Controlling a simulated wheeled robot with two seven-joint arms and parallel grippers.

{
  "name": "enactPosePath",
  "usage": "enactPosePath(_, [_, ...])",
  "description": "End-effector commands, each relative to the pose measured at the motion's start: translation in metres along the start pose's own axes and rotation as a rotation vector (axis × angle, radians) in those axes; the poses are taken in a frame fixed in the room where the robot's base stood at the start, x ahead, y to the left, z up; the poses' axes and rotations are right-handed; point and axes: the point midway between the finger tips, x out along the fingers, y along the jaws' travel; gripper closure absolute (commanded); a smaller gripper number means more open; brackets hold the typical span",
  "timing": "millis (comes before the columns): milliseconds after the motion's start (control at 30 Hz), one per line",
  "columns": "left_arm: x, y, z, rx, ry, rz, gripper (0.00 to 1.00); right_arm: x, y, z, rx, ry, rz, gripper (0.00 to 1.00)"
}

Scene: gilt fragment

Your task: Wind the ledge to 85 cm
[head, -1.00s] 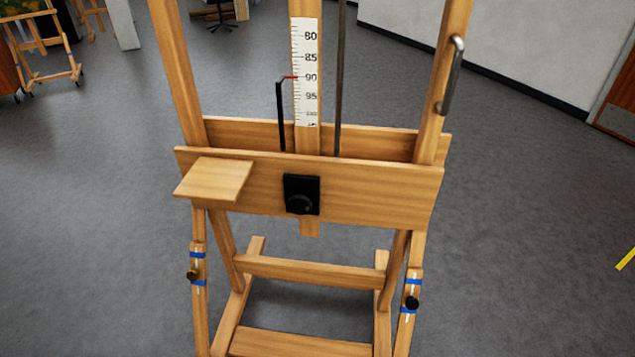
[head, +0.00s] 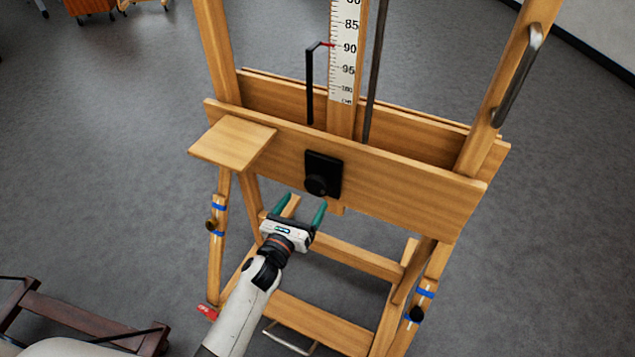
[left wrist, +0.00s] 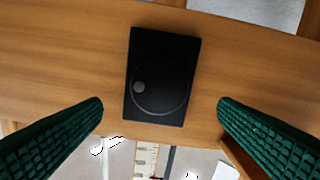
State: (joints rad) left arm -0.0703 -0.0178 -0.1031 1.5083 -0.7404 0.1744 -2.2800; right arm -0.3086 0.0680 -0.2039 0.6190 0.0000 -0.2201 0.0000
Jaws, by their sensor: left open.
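The wooden ledge (head: 410,172) runs across the easel, with a black crank plate and round knob (head: 319,184) on its front. In the left wrist view the black plate and round knob (left wrist: 158,88) are between and beyond the fingers. A white scale (head: 345,70) stands behind the ledge; the red tip of a black pointer (head: 310,85) is at about 90. My left gripper (head: 301,205), with green ridged fingers, is open and empty just below and in front of the knob, apart from it. The right gripper is not in view.
A small wooden shelf (head: 233,142) juts from the ledge's left end. A metal handle (head: 518,75) is on the right upright. Lower cross bars (head: 315,320) lie below my left arm. A dark wooden frame (head: 85,318) is at the lower left. Grey floor is open around the easel.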

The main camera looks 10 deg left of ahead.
Motion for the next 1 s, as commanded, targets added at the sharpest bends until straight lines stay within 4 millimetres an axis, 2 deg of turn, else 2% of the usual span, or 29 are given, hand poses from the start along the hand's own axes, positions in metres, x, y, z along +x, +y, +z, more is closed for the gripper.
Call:
enactPosePath(100, [0.026,0.000,-0.002,-0.002,0.001,-0.001,0.17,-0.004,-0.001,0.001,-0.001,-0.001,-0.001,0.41])
enactPosePath(333, [0.062,0.000,0.000,-0.002,0.000,0.000,0.17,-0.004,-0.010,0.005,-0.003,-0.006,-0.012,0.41])
enactPosePath(500, [0.072,0.000,0.001,-0.004,-0.002,-0.001,0.17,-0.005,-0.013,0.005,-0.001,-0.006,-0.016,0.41])
enactPosePath(767, [0.074,0.000,0.001,-0.003,-0.001,-0.001,0.17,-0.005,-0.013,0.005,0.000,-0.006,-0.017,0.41])
enactPosePath(833, [0.073,0.000,0.001,-0.003,-0.001,-0.001,0.24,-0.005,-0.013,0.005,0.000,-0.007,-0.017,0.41])
enactPosePath(1000, [0.073,0.000,0.001,-0.003,-0.002,-0.001,0.52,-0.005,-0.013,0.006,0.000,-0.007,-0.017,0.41])
